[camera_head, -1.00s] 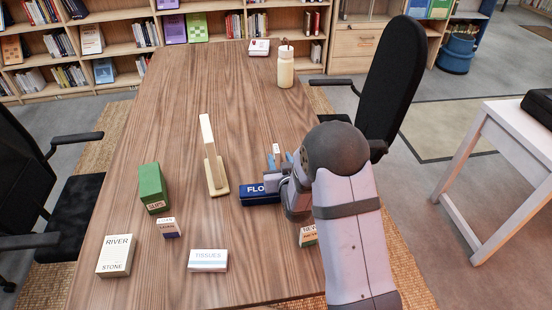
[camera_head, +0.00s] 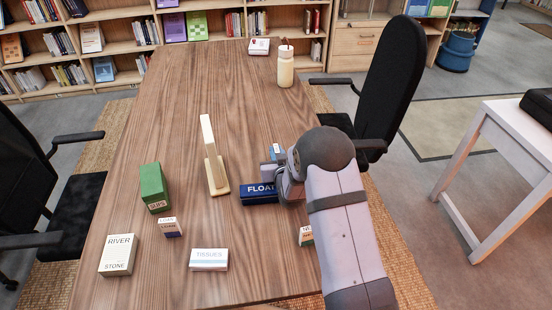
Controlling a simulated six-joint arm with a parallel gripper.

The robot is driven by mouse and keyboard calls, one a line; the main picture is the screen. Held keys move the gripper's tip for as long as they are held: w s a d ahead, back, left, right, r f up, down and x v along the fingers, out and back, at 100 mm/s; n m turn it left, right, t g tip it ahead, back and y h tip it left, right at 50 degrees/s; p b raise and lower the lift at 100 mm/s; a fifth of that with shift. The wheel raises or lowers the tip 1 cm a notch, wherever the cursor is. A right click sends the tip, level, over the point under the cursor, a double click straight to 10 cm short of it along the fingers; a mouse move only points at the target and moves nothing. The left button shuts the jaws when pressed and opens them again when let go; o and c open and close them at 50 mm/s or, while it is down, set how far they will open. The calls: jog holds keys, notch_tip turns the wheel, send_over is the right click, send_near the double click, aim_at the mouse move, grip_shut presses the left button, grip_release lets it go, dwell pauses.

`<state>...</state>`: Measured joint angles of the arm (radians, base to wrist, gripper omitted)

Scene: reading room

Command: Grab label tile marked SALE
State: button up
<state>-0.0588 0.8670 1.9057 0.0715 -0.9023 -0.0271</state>
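I cannot read SALE on anything in view. A small white piece (camera_head: 277,148) shows at the far side of my gripper, above the blue FLOAT box; any marking on it is too small to read. My gripper (camera_head: 276,153) is low over the table, right beside this piece, with blue showing at its fingers. My arm hides most of the gripper, so I cannot tell whether the fingers are open or closed on the piece.
The blue FLOAT box (camera_head: 258,194) lies left of my wrist.

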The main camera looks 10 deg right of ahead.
grip_shut()
jog(key=shift+r, duration=0.15)
